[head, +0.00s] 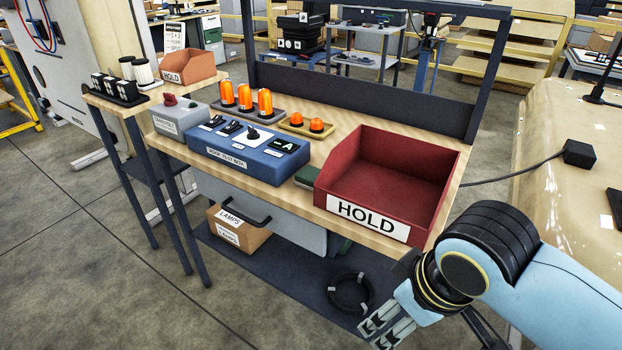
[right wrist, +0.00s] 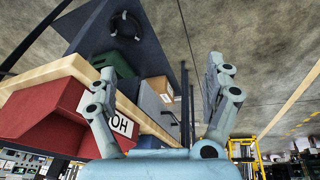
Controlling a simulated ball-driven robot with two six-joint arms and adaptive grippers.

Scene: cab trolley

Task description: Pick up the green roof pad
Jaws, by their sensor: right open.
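A small dark green pad (head: 306,176) lies on the wooden trolley top, between the blue roof test box and the red HOLD bin. The bin hides part of it. My right gripper (head: 384,332) is at the lower right, in front of the trolley and below its top, well apart from the pad. In the right wrist view its two fingers (right wrist: 160,75) are spread, with nothing between them. My left gripper is not in view.
The red HOLD bin (head: 390,185) stands on the near right corner. The blue test box (head: 247,150) and orange beacons (head: 264,103) stand left of the pad. Below are a cardboard lamp box (head: 238,232), a black cable coil (head: 350,291) and a green case (right wrist: 112,80).

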